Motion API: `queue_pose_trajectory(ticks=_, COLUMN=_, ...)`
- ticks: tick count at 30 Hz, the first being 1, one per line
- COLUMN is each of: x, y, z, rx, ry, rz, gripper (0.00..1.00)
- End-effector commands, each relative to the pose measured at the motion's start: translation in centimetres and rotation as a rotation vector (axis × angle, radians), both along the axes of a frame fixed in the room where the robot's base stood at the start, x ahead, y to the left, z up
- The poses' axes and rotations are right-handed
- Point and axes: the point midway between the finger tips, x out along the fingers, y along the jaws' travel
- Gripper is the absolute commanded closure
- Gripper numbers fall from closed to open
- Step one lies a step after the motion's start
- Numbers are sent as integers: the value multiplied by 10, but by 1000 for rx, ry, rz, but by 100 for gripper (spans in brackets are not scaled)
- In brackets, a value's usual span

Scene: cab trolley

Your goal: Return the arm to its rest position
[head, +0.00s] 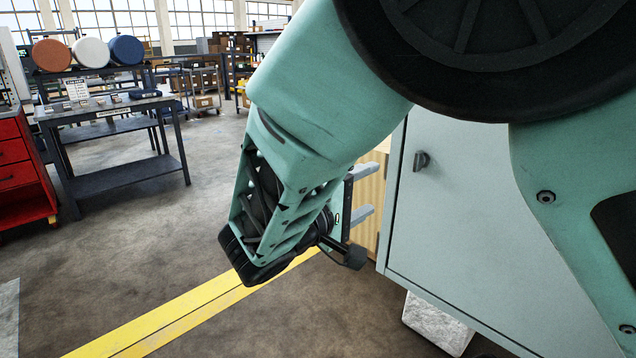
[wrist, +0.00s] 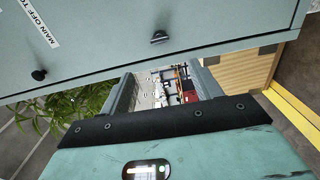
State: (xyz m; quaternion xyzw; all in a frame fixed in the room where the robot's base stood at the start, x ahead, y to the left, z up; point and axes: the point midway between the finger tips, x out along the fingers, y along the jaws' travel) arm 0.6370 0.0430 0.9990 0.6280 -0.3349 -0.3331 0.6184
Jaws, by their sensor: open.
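My teal arm reaches down across the middle of the head view, its upper links filling much of the right side. My gripper (head: 364,203) points right, with its two grey fingers apart and nothing between them. In the wrist view my gripper (wrist: 164,88) also shows open and empty, with the distant workshop visible between the fingers. A pale grey-blue cabinet (head: 480,205) stands close beyond the fingertips at the right. Its front looks shut. Part of it is hidden behind my arm.
The cabinet has a small dark handle (head: 421,161). A wooden-looking box (head: 368,188) is behind the fingers. A dark workbench (head: 120,108) and red drawer unit (head: 18,165) stand at left. A yellow floor line (head: 190,310) crosses open floor. A plant (wrist: 60,108) shows at wrist-view left.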

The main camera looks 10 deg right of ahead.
Motion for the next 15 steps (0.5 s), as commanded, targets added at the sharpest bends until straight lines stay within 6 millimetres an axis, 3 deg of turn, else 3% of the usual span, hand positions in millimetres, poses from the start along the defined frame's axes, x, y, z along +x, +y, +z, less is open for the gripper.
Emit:
queue_pose_trajectory(ticks=5, x=-32, y=-33, z=-12, rx=174, ry=252, rz=-107, gripper=36)
queue_pose_trajectory(ticks=8, x=-76, y=-48, z=-23, rx=381, ry=499, rz=-167, gripper=36)
queue_pose_trajectory(ticks=11, x=-128, y=-44, z=-24, rx=619, ry=717, rz=-175, gripper=36)
queue_pose_trajectory(ticks=15, x=-190, y=-22, z=-9, rx=932, ry=902, rz=-106, gripper=36)
